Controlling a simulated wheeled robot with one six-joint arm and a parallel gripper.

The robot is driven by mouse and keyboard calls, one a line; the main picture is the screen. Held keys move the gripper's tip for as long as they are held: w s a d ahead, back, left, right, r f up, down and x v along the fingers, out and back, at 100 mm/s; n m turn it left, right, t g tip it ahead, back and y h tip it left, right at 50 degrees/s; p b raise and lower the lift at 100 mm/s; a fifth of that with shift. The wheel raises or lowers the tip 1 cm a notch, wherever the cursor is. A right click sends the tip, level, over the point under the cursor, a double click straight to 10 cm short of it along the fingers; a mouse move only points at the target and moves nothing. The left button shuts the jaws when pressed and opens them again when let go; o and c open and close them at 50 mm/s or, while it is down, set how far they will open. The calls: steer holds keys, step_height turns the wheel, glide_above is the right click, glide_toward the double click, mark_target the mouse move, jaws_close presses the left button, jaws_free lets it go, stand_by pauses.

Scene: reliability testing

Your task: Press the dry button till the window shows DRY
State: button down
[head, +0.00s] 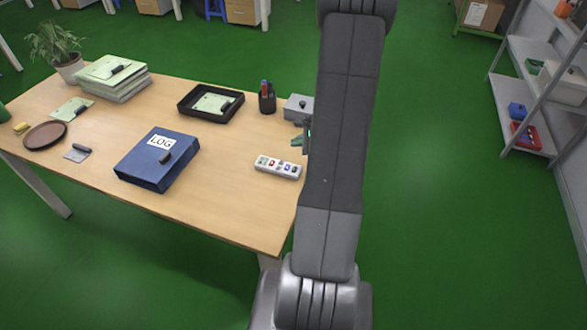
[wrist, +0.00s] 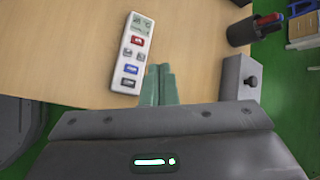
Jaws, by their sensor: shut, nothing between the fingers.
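The white remote (head: 278,167) lies on the table near its right edge. In the wrist view the remote (wrist: 132,52) shows a greenish window (wrist: 141,24) at its far end and several buttons: red (wrist: 137,41), two grey, blue (wrist: 130,69) and dark grey (wrist: 128,82). The button labels and the window's text are too small to read. My gripper (wrist: 159,70) has its green fingers shut together and empty, just right of the remote's near end. In the head view my arm hides most of the gripper (head: 303,140).
A grey box with a knob (head: 297,109) stands near the table's right edge, close to my gripper. A dark pen cup (head: 267,101), a black tray (head: 190,111) and a blue LOG binder (head: 140,172) are on the table (head: 225,200). Wood around the remote is clear.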

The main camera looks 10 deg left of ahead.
steer(key=shift+f, duration=0.15)
steer(key=b, duration=0.6)
glide_above(295, 169)
steer(key=d, duration=0.1)
steer(key=f, duration=0.7)
steer(key=shift+s+f, duration=0.2)
steer(key=shift+f, duration=0.55)
steer(key=shift+f+b, duration=0.1)
steer(key=shift+b, duration=0.25)
steer(key=shift+f+b, duration=0.35)
steer(key=shift+b, duration=0.2)
steer(key=shift+f+b, duration=0.3)
steer(key=shift+b, duration=0.05)
stand_by(0.7)
steer(key=shift+r, duration=0.15)
steer(key=shift+r+p, duration=0.4)
steer(key=shift+r, duration=0.2)
